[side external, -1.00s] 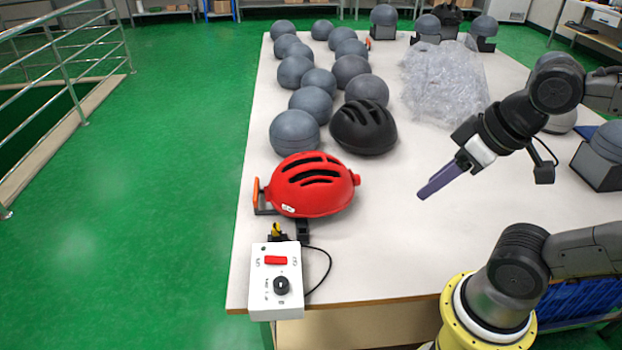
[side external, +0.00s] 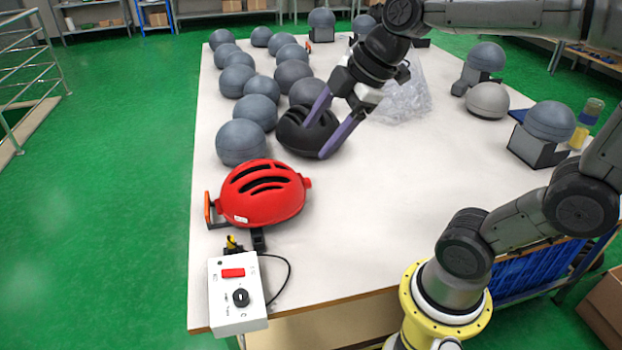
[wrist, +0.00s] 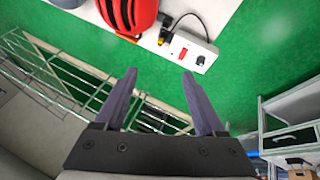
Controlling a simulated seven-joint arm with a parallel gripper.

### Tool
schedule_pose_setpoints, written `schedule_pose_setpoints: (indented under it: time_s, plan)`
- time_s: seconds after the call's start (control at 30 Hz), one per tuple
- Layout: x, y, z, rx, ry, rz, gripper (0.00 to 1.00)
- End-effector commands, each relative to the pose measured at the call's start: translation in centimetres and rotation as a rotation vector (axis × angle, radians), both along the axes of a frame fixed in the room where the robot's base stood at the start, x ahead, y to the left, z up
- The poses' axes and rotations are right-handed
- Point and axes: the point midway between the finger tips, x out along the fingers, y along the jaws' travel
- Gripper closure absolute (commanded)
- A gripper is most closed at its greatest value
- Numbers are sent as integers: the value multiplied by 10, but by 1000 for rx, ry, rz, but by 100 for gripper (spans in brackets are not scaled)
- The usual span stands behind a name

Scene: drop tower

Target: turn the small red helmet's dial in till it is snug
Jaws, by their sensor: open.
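The red helmet (side external: 262,198) with black vent slots sits near the table's front left corner, on a dark stand. A red knob-like piece (side external: 308,183) sticks out at its right end; I cannot tell if it is the dial. In the wrist view the helmet (wrist: 128,12) is cut off by the top edge. My gripper (side external: 324,127) is open and empty, behind and to the right of the red helmet, overlapping the black helmet (side external: 300,133) in the side view. In the wrist view the fingers (wrist: 160,82) are spread with nothing between them.
A white control box (side external: 238,312) with a red switch, black knob and cable stands at the front corner. Several grey headforms (side external: 240,143) fill the table's left side. Clear plastic wrap (side external: 405,95) lies behind. The table's right middle is bare.

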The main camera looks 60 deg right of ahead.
Motion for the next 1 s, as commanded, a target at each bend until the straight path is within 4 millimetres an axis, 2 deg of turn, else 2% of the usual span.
schedule_pose_setpoints:
  time_s: [0.03,0.17,0.2,0.27,0.3,0.4,0.5,0.6,0.7,0.87,1.0]
  plan:
    - [21,-12,-4,-18,8,43,28]
    - [72,-52,-23,-57,15,160,28]
    - [87,-70,-34,-62,17,184,28]
    - [105,-99,-53,-62,24,204,28]
    - [114,-120,-69,-54,29,204,28]
    - [123,-173,-112,-9,55,148,28]
    - [114,-210,-150,52,97,53,28]
    - [99,-227,-172,88,133,1,28]
    - [95,-234,-175,92,137,-20,28]
    - [99,-232,-187,94,138,-22,28]
    - [108,-226,-209,94,139,-20,28]
